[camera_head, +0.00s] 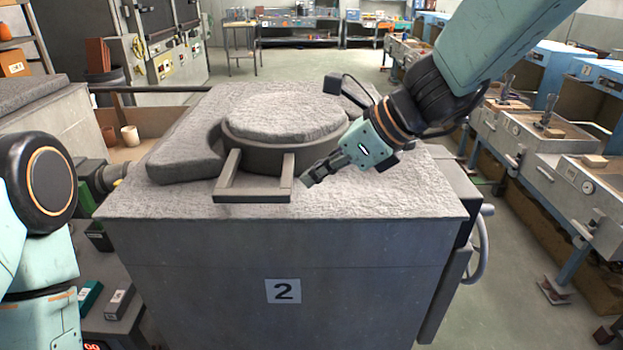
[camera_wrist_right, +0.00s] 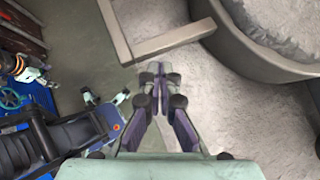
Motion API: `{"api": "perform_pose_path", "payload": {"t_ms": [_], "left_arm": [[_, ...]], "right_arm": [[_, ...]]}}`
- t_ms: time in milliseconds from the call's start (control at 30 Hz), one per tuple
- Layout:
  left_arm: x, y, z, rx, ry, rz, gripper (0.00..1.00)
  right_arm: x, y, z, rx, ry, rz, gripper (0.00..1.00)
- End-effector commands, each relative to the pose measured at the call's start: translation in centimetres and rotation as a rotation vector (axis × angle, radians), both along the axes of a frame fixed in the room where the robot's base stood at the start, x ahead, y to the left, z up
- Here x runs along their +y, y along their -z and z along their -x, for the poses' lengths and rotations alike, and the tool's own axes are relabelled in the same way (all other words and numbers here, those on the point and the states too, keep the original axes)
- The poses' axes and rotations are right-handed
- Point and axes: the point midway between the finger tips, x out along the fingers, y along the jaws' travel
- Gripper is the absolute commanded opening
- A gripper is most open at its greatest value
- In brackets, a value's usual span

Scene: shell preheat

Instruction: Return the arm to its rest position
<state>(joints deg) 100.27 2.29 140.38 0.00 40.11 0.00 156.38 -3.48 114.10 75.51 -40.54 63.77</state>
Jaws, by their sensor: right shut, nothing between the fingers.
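My right arm (camera_head: 490,60) comes in from the upper right in the head view. Its right gripper (camera_head: 308,182) is shut and empty, low over the furnace top, just right of the handle. In the right wrist view the right gripper (camera_wrist_right: 157,72) has its fingertips together with nothing between them, close to the handle bar (camera_wrist_right: 165,42). I cannot tell whether the tips touch it. My left arm (camera_head: 40,200) shows in part at the left edge of the head view. Its gripper is not seen.
The grey furnace (camera_head: 285,245) marked 2 stands in front of me. Its round lid (camera_head: 285,116) has a square handle (camera_head: 253,196) facing me. A handwheel (camera_head: 482,245) sits on its right side. Workbenches (camera_head: 540,130) line the right, with open floor between.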

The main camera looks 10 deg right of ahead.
Motion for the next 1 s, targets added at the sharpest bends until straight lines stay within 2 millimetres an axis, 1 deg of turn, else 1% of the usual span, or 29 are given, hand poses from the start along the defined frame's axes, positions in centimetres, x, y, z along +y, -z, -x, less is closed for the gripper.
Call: {"api": "perform_pose_path", "payload": {"t_ms": [33, 200, 400, 767, 867, 1000], "left_arm": [[0.0, 0.0, 0.0, 0.0, 0.0, 0.0, 0.75], [0.0, 0.0, 0.0, 0.0, 0.0, 0.0, 0.75], [0.0, 0.0, 0.0, 0.0, 0.0, 0.0, 0.75], [0.0, 0.0, 0.0, 0.0, 0.0, 0.0, 0.75], [0.0, 0.0, 0.0, 0.0, 0.0, 0.0, 0.75], [0.0, 0.0, 0.0, 0.0, 0.0, 0.0, 0.75]], "right_arm": [[-0.1, -0.8, 0.6, -0.003, 0.0, 0.0, 0.0], [-0.2, -2.4, 2.3, -0.002, 0.0, -0.001, 0.0], [-0.2, -3.1, 3.3, 0.001, -0.001, 0.0, 0.0], [-0.2, -3.1, 3.5, 0.001, 0.0, -0.001, 0.0], [-0.1, -2.8, 3.1, 0.002, 0.001, -0.001, 0.0], [-0.1, -1.6, 2.0, 0.003, 0.0, 0.0, 0.0]]}}
